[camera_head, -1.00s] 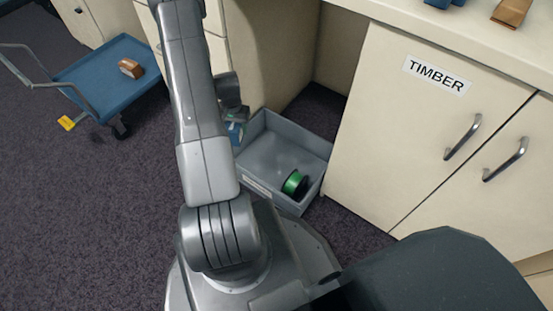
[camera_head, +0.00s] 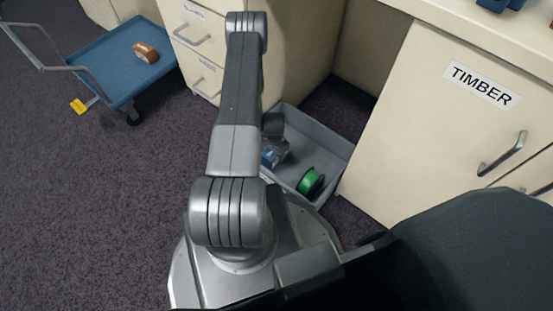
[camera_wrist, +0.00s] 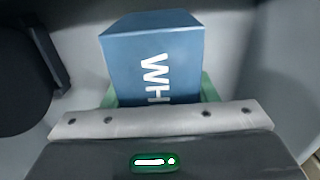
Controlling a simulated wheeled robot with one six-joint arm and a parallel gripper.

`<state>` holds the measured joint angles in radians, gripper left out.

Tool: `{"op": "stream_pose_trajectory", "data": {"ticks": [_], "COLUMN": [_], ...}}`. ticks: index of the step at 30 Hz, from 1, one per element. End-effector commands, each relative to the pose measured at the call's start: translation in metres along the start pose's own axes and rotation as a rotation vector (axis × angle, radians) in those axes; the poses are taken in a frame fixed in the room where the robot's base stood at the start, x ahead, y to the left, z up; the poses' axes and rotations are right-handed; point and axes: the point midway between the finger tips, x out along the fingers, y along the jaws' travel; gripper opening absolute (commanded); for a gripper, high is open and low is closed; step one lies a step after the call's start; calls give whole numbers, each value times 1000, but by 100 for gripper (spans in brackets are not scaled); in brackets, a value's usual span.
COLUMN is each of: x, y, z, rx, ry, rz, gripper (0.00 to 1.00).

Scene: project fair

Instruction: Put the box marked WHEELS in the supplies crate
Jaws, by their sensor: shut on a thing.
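The blue box marked WHEELS (camera_wrist: 150,45) fills the middle of the wrist view, with the letters "WH" showing and the rest of the word hidden. My gripper (camera_wrist: 157,92) is shut on it, with a green finger on each side. In the head view the box (camera_head: 269,156) shows as a small blue patch at the grey supplies crate (camera_head: 327,140), within its outline. My arm hides part of the crate and most of the gripper. I cannot tell whether the box touches the crate floor.
A green spool (camera_head: 310,183) lies in the crate's near right part; its dark round side (camera_wrist: 22,85) shows in the wrist view. The TIMBER cabinet (camera_head: 420,130) stands right of the crate and drawers (camera_head: 195,35) behind. A blue cart (camera_head: 110,70) carries a brown object (camera_head: 145,52).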

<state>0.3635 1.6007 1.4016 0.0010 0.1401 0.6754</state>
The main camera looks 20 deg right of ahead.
Motion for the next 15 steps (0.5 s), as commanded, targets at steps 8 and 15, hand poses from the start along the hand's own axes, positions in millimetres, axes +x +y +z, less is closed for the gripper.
{"op": "stream_pose_trajectory", "data": {"ticks": [8,15], "x": [36,35], "y": [0,0], "z": [0,0], "rx": [-1,-1], "ry": [1,1], "rz": [-1,-1], "gripper": [26,26]}}
